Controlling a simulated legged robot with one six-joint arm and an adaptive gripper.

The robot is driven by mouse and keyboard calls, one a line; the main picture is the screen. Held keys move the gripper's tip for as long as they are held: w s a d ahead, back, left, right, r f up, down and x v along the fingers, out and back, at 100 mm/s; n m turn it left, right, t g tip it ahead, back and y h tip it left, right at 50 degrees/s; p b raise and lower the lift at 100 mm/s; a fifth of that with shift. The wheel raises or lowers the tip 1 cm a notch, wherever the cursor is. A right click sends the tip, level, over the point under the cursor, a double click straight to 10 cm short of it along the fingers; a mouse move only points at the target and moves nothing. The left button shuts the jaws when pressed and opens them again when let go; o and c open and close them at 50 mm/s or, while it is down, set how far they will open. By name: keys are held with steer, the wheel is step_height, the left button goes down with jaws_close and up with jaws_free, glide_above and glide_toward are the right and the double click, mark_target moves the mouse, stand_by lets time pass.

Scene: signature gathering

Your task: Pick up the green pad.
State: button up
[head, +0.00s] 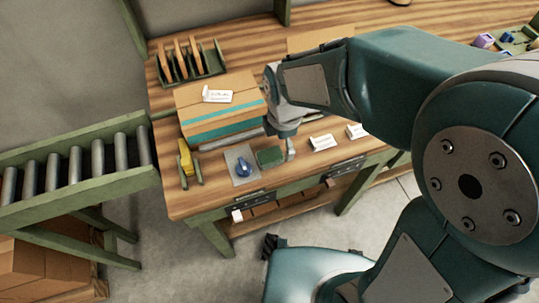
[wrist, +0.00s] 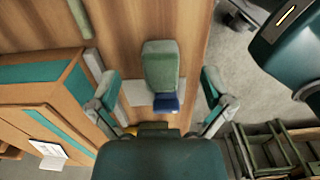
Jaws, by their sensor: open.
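The green pad (head: 270,157) lies on the wooden table near its front edge, just right of a blue-handled object on a grey sheet. In the wrist view the green pad (wrist: 161,66) shows as a block between the spread fingers, with visible gaps on both sides. My gripper (wrist: 160,82) is open and empty, pointing down over the pad. In the head view one pale finger shows just right of the pad; the rest is partly hidden by my arm. The wrist view does not show clearly how high the fingers are.
The blue object (head: 244,168) on its grey sheet (head: 236,157) is close beside the pad. A cardboard box with a teal stripe (head: 222,106) stands behind. White cards (head: 321,142) lie to the right. A yellow-handled tool (head: 186,158) and roller conveyor (head: 75,168) are left.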

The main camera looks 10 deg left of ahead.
mark_target(281, 150)
step_height(281, 150, down, 5)
steer(key=c, duration=1.3)
steer(key=shift+r, duration=0.55)
steer(key=shift+c, duration=0.2)
steer(key=s+d+r, duration=0.7)
steer(key=s+r, duration=0.4)
steer(key=r, duration=0.1)
steer(key=shift+s+d, duration=0.3)
steer(key=shift+d, duration=0.1)
